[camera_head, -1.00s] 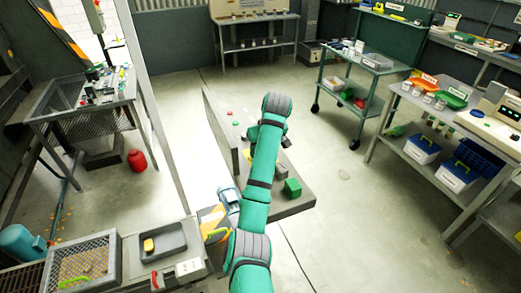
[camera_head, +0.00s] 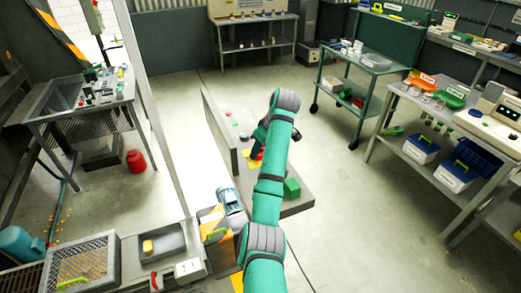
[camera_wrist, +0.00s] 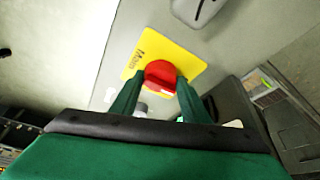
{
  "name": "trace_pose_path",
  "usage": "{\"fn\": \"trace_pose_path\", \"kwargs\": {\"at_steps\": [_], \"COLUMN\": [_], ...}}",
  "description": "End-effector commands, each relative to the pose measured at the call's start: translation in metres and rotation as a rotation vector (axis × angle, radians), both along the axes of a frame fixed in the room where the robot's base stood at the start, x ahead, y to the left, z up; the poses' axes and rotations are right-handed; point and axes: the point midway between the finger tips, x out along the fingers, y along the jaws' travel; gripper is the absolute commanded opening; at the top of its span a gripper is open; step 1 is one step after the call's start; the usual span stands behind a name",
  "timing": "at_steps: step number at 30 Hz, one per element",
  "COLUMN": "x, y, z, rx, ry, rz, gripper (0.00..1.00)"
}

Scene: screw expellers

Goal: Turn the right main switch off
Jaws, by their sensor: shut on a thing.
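The main switch is a red rotary knob (camera_wrist: 160,75) on a yellow plate (camera_wrist: 182,52) marked "Main", on a grey panel. In the wrist view my gripper (camera_wrist: 163,80) has its two green fingers on either side of the knob, shut on it. The knob's near side is partly hidden between the fingers, and I cannot tell whether it stands at on or off. In the head view the yellow plate (camera_head: 246,158) shows just left of my arm, on the grey control desk (camera_head: 300,204); my arm covers much of the desk.
A green block (camera_head: 292,188) is on the desk right of my arm. A blue motor (camera_head: 229,201) is left of my arm.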

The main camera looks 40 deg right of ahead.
Motion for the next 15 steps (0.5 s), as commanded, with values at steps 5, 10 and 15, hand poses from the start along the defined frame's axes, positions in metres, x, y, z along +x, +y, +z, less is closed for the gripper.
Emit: {"fn": "trace_pose_path", "kwargs": {"at_steps": [5,10,15], "x": [-0.0004,-0.0002,0.0000], "y": [-0.0003,-0.0001,-0.0001], "z": [0.0000,0.0000,0.0005], "rx": [0.000,0.000,-0.001], "ry": [0.000,0.000,0.000], "rz": [-0.001,-0.001,-0.001], "gripper": [0.49,0.59,0.59]}}
